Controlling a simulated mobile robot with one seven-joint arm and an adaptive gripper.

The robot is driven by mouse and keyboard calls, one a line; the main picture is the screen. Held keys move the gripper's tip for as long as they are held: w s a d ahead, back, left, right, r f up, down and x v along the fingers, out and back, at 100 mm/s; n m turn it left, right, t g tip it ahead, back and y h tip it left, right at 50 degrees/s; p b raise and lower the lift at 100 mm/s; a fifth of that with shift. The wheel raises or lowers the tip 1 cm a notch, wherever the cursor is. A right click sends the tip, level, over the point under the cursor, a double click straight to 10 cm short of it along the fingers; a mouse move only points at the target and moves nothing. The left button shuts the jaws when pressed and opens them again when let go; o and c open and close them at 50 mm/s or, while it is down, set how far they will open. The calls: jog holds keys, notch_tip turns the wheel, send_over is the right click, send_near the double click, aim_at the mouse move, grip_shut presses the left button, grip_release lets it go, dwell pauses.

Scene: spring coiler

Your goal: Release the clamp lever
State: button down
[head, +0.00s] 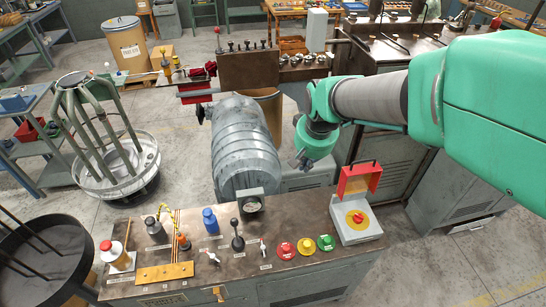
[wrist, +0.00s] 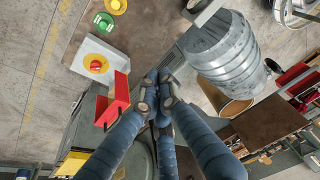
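No label that I can read marks the clamp lever. A black lever with a ball knob (head: 237,236) stands upright on the front console (head: 190,235), and two small white-tipped toggles (head: 213,257) (head: 263,248) stand beside it. A thin lever with a red knob (head: 218,31) stands on the machine behind. I cannot tell which is the clamp lever. My gripper (head: 300,161) hangs in the air behind the console, right of the grey ribbed cylinder (head: 245,150), apart from all levers. In the wrist view my gripper (wrist: 157,90) has its fingertips together with nothing visible between them.
A raised red guard (head: 358,180) over a yellow plate with a red button (head: 357,218) stands at the console's right end; it also shows in the wrist view (wrist: 115,100). Red, yellow and green buttons (head: 306,246) are left of it.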

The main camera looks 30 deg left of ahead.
jog(key=s+a+f+n, duration=0.1)
jog(key=s+a+f, duration=0.3)
jog(key=a+f, duration=0.2)
jog(key=s+a+f+n, duration=0.1)
jog(key=s+a+f, duration=0.2)
jog(key=a, duration=0.6)
jog(key=s+a+f+n+g, duration=0.1)
jog(key=s+a+f, duration=0.3)
jog(key=a+f, duration=0.4)
jog(key=shift+s+a+f, duration=0.2)
jog(key=shift+s+f, duration=0.1)
jog(key=shift+f, duration=0.1)
jog(key=b, duration=0.1)
send_over(236, 230)
jog(key=w+a, duration=0.3)
jog(key=a, duration=0.1)
jog(key=s+d+x, duration=0.1)
jog(key=x, duration=0.7)
jog(key=shift+f, duration=0.6)
